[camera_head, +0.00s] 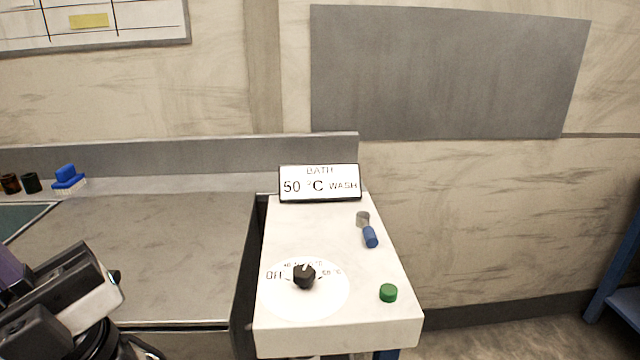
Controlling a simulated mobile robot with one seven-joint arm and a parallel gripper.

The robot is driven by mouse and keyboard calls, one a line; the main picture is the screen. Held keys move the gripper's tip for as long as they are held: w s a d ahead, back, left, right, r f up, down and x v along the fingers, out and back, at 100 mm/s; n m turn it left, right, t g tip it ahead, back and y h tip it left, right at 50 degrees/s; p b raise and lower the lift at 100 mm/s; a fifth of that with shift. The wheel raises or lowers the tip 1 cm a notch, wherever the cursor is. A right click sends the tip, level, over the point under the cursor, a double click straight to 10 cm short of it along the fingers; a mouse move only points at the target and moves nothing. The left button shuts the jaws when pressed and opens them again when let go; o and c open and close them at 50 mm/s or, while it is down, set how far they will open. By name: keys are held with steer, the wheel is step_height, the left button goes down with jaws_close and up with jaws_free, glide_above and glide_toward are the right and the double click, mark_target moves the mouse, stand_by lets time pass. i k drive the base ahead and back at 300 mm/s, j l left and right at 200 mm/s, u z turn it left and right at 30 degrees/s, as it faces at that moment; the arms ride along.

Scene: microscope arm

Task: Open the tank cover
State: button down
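A white bath unit (340,240) stands right of centre, seen from above. No part of it can be surely told as a separate tank cover, and no open tank shows. Its upright sign (318,184) reads "BATH 50 °C WASH". On its top are a black knob (304,276) on a round white dial, a green cap or button (388,292), and a blue cylinder (370,237) beside a small grey cylinder (362,219). The knob's exact setting is hard to read. No gripper fingers can be made out. A dark and white jointed part fills the lower left corner.
A grey worktop (150,240) lies left of the unit, with a dark gap between them. Two dark jars (20,183) and a blue item (67,178) sit at its back left. A blue-legged stand (612,285) is at the far right. The floor right of the unit looks clear.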

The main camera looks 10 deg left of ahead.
mark_target(172, 259)
steer(key=u, duration=1.3)
